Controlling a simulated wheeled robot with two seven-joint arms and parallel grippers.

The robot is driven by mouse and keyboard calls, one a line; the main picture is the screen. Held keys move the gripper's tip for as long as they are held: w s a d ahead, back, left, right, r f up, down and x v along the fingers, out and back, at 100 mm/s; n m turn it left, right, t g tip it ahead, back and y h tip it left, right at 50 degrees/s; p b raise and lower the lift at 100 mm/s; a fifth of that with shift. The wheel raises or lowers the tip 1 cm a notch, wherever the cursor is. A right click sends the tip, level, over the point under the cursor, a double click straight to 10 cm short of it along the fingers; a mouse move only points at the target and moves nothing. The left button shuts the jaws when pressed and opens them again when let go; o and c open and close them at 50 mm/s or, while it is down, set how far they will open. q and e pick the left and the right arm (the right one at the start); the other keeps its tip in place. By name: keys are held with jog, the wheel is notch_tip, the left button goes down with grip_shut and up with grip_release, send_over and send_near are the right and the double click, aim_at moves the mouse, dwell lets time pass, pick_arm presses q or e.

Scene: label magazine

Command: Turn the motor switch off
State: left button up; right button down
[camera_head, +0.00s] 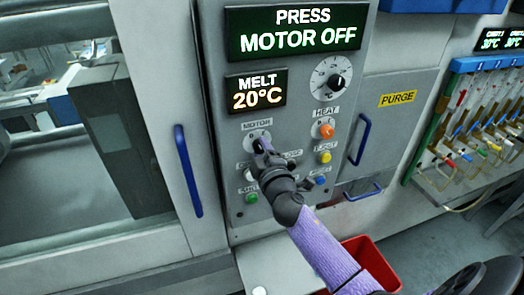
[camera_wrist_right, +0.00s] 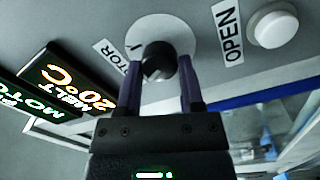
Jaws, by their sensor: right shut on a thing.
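The motor switch is a black knob (camera_wrist_right: 157,62) on a round white dial (camera_wrist_right: 178,32), under the MOTOR label on the grey control panel (camera_head: 215,60). In the head view the dial (camera_head: 254,134) shows above my fingers, and the knob is mostly hidden. My right gripper (camera_head: 262,147) reaches up to it from the lower right. In the wrist view my right gripper (camera_wrist_right: 157,72) has one finger on each side of the knob and is shut on it. The dial's setting cannot be read clearly. My left gripper is not in view.
The display (camera_head: 297,30) reads PRESS MOTOR OFF; another (camera_head: 257,93) reads MELT 20°C. An orange heat knob (camera_head: 327,131), a yellow button (camera_head: 324,157) and a blue button (camera_head: 320,181) sit close by. Blue handles (camera_head: 188,170) flank the panel. A red bin (camera_head: 387,268) stands below.

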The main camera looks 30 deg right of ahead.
jog(key=shift+n, duration=1.2)
jog(key=shift+c, duration=1.1)
grip_release()
jog(key=shift+s, duration=0.1)
jog(key=v, duration=0.9)
jog(key=shift+s+a+b, duration=0.15)
jog(key=shift+s+b, duration=0.2)
jog(key=shift+b, duration=0.05)
jog(key=shift+f, duration=0.1)
